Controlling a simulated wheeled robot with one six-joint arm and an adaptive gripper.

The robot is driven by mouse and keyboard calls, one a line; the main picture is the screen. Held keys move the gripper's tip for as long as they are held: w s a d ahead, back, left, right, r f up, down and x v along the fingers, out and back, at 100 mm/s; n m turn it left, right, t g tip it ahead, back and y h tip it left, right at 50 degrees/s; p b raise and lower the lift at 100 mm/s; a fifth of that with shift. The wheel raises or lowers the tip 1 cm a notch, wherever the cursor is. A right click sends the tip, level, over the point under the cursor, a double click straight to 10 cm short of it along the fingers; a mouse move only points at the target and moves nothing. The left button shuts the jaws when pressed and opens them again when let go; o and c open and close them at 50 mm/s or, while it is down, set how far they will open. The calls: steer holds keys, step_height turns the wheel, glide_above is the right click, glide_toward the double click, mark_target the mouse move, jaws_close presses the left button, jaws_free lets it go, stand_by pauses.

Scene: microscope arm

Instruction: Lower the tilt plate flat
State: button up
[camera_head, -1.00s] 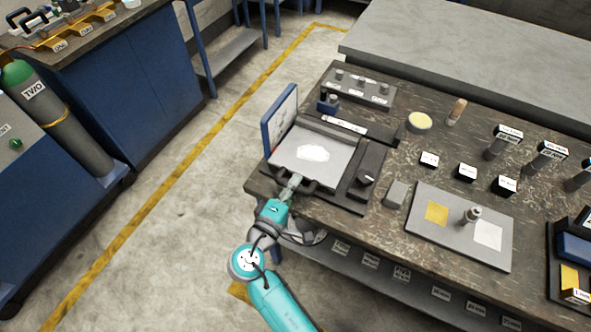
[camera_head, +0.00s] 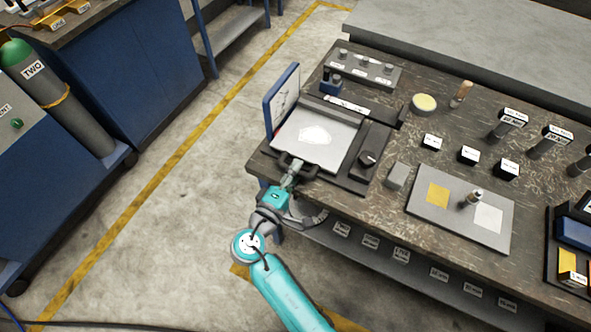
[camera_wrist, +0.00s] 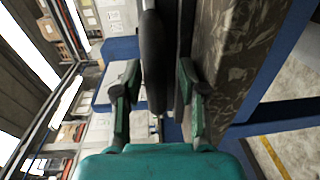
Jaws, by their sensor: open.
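The tilt plate (camera_head: 339,144) is a grey square plate with a white patch on it, at the left end of the dark bench. Its exact tilt is hard to tell from above. A black handle (camera_head: 297,165) runs along its near edge. My gripper (camera_head: 291,175) is at this handle, on the near side of the plate. In the wrist view, the open fingers (camera_wrist: 157,95) stand on either side of a black bar (camera_wrist: 153,60), which looks like the handle. I cannot tell whether either finger touches it.
A blue-framed panel (camera_head: 281,101) stands upright left of the plate. A black block with a knob (camera_head: 367,159) is right of it. A grey block (camera_head: 397,174) and a tray (camera_head: 453,230) with coloured squares lie further right.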

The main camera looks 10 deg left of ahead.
steer(key=v, duration=1.1)
steer(key=shift+s, duration=0.25)
steer(key=s+d+f+g+y, duration=0.1)
steer(key=d+f+g+y, duration=0.15)
steer(key=d+f, duration=0.9)
steer(key=s+d+f+m+g+y, duration=0.1)
steer(key=s+d+f+g+y, duration=0.15)
steer(key=s+d, duration=0.6)
steer(key=s+d+r+m+y, duration=0.1)
steer(key=s+d+r+m, duration=0.15)
steer(key=s, duration=0.25)
steer(key=s+d+r+m+y, duration=0.2)
steer(key=s+r+m, duration=0.1)
steer(key=s, duration=0.2)
steer(key=s+d+r+m+t+h, duration=0.1)
steer(key=s+r+m+t, duration=0.1)
steer(key=r, duration=0.4)
steer(key=s+d+r+m+t+h, duration=0.1)
steer(key=s+d+r+m, duration=0.1)
steer(key=s+r+m, duration=0.3)
steer(key=shift+s+d+r+t, duration=0.25)
steer(key=shift+r+t, duration=0.15)
steer(key=shift+r, duration=0.4)
steer(key=shift+m, duration=0.25)
